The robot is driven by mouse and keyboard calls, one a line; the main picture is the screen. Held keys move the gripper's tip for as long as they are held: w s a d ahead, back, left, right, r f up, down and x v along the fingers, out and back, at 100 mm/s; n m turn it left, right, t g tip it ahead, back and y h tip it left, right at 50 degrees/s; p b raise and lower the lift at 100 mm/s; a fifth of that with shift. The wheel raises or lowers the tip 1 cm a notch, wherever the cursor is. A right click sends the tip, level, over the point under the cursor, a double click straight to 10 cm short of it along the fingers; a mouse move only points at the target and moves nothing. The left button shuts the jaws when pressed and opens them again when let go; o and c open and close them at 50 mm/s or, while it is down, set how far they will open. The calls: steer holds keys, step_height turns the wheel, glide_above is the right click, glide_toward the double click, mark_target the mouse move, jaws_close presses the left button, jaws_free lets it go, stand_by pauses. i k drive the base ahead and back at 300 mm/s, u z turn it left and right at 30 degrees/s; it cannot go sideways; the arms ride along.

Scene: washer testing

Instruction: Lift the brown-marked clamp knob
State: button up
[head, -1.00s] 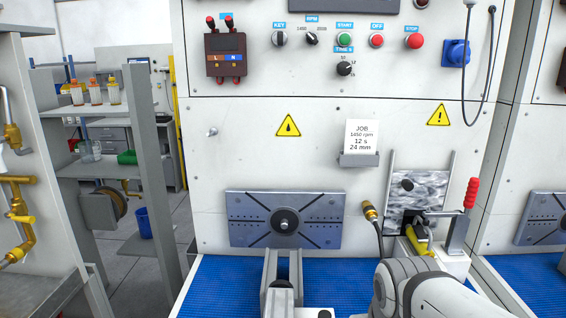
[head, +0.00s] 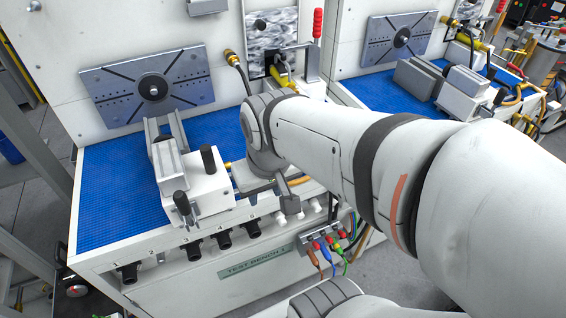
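I see no brown marking on any knob at this size. A clamp block (head: 200,190) stands on the blue bench mat. An upright black knob (head: 208,158) is on its top, and a black handle (head: 182,203) is at its front. Several black knobs, including one at the front edge (head: 193,250), sit in a numbered row below. My gripper (head: 285,203) hangs beyond my wrist, right of the clamp block and near the bench's front edge. Its fingers are small and partly hidden, so I cannot tell whether they are open or holding anything.
A slotted metal plate (head: 150,87) stands behind the clamp block. Coloured hose fittings (head: 328,240) project at the front right. Bare blue mat (head: 110,195) lies left of the block.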

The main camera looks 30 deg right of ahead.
mark_target(317, 246)
steer(key=k, duration=1.05)
steer(key=z, duration=0.6)
steer(key=i, duration=1.15)
steer(key=z, duration=0.15)
steer(key=k, duration=1.55)
steer(key=u, duration=0.2)
